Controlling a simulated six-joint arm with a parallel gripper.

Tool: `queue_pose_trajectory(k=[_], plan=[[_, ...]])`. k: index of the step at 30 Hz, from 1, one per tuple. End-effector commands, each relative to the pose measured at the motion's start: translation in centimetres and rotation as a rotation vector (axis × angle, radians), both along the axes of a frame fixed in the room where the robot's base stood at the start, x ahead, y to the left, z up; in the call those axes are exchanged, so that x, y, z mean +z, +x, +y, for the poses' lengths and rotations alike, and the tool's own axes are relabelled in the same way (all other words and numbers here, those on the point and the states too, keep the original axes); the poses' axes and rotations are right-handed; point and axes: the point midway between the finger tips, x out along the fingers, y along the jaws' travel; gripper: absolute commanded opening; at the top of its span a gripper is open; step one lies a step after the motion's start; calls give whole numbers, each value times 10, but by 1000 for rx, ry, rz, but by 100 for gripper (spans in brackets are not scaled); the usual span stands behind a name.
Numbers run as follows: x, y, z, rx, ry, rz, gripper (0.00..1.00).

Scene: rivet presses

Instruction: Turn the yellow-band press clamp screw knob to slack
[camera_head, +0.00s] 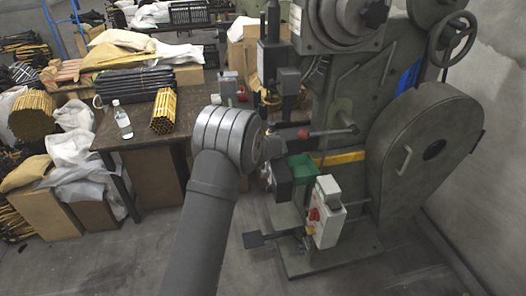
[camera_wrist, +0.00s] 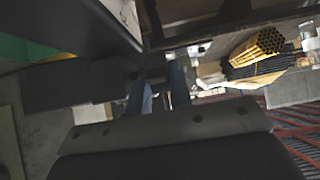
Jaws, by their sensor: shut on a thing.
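The green-grey press (camera_head: 365,190) stands right of centre in the head view, with a yellow band (camera_head: 340,158) across its body. My arm comes up from below and hides part of the press's left side. In the wrist view the two bluish fingers of my gripper (camera_wrist: 158,88) reach to a dark part between their tips. It appears to be the clamp screw knob, but shadow and the fingers hide its outline and turn angle. A dark block (camera_wrist: 70,87) lies left of the fingers. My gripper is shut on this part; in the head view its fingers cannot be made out.
A lever with a red part (camera_head: 304,134) lies just above. A table (camera_head: 140,135) with a bottle (camera_head: 122,120) and yellow tubes (camera_head: 163,111) stands left.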

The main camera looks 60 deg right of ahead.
Motion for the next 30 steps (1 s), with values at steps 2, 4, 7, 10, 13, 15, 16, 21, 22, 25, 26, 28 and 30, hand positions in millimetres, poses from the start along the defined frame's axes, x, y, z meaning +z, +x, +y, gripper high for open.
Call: queue_pose_trajectory(k=[2, 4, 7, 10, 13, 15, 16, 21, 22, 25, 26, 28, 30], plan=[[2, 1, -1, 2, 19, 22, 0], [2, 1, -1, 2, 37, 42, 0], [3, 1, -2, 3, 67, 71, 0], [3, 2, -2, 2, 95, 98, 0], [3, 2, -3, 0, 122, 125, 0], [3, 2, -3, 0, 141, 144, 0], [4, 2, -3, 0, 148, 151, 0], [4, 3, -4, 0, 187, 190, 0], [4, 4, -4, 1, 194, 195, 0], [4, 4, -4, 0, 212, 213, 0], [4, 4, -4, 1, 217, 219, 0], [4, 4, -4, 0, 225, 227, 0], [4, 4, -4, 0, 233, 235, 0]])
